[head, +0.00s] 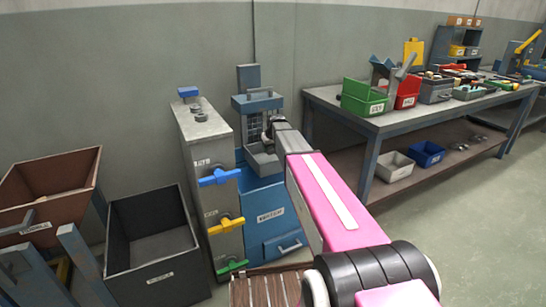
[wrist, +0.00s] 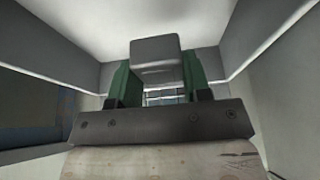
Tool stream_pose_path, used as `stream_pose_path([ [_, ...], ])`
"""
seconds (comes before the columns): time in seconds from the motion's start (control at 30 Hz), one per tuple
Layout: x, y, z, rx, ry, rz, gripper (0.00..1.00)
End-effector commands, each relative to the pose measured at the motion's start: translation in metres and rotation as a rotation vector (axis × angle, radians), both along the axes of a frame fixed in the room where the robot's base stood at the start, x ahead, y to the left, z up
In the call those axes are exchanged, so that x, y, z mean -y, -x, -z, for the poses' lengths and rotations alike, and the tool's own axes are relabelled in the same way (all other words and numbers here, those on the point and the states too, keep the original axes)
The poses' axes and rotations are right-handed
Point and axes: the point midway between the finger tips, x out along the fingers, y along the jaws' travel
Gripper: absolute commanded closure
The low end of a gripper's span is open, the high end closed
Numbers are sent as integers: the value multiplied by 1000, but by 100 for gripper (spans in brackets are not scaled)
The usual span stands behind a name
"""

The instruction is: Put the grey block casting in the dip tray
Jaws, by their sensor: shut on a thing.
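The grey block casting (wrist: 155,58) shows in the wrist view between the two green fingers of my gripper (wrist: 155,85). The gripper is shut on the block. Pale grey walls rise to the left and right of it. In the head view my gripper (head: 268,128) is at the blue machine against the wall, at the end of my pink arm. A light grey tray-like part (head: 258,162) sits just below it on the machine, perhaps the dip tray; I cannot tell. The block is not clearly visible in the head view. Whether it touches anything beneath is hidden.
A grey cabinet (head: 203,160) with blue, yellow and green handles stands left of the machine (head: 270,213). A black bin (head: 155,275) and a brown bin (head: 50,175) are farther left. A workbench (head: 385,122) with coloured bins is at right. Open floor lies at right front.

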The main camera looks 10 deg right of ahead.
Motion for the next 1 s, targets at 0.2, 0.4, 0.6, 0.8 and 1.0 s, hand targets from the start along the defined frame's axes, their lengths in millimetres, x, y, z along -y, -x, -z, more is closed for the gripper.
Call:
stream_pose_path([
  [0.2,17,-9,12,0,-1,1,87],
  [0.4,18,-9,27,-1,-1,0,87],
  [0.6,18,-9,51,-1,-1,0,87],
  [0.8,18,-9,52,0,0,0,87],
  [1.0,18,-9,55,0,0,0,49],
])
